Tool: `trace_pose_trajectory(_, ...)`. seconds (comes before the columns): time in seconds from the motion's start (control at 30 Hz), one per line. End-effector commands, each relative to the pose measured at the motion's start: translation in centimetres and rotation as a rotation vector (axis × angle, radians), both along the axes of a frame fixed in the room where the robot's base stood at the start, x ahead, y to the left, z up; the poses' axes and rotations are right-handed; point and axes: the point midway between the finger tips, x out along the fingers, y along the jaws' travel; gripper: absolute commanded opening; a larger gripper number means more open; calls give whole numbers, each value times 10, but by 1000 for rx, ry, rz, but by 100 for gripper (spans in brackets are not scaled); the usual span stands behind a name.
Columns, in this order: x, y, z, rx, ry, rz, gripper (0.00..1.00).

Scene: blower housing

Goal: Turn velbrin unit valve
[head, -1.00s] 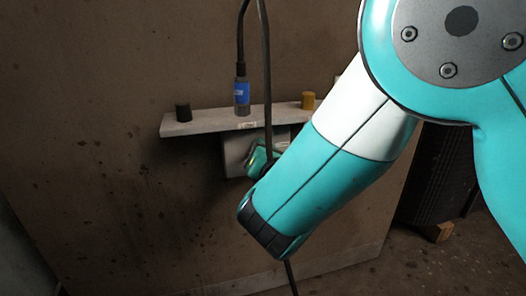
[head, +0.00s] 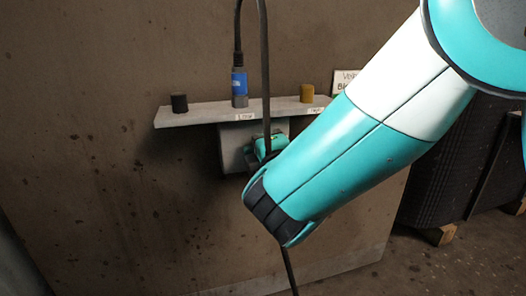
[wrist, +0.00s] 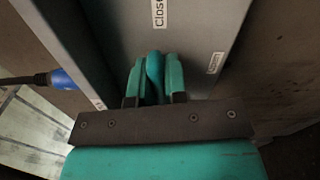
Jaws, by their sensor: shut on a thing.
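The valve handle (wrist: 154,78) is a teal lever in the wrist view, standing off a grey panel (wrist: 195,35). A white label reading "Close…" sits just above it on the panel, and another label lies to its right. My gripper (wrist: 155,68) has its two teal fingers shut on the handle, one on each side. In the head view my gripper (head: 264,147) shows only in part at the grey box (head: 236,146) under the shelf. My arm and a hanging cable hide the handle there.
A shelf (head: 190,117) on the brown wall carries a black cap (head: 179,103), a blue plug (head: 239,85) with a cable and a yellow cap (head: 307,93). A dark cable (head: 266,70) hangs down in front of the box. A sign (head: 346,82) stands at the right, partly hidden.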

Motion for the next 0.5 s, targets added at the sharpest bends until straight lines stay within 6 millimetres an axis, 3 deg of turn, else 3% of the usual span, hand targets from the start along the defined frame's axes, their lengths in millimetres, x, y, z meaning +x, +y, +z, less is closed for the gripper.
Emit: trace_pose_trajectory(0.5, 0, -1, -2, 156, 48, -3, 0)
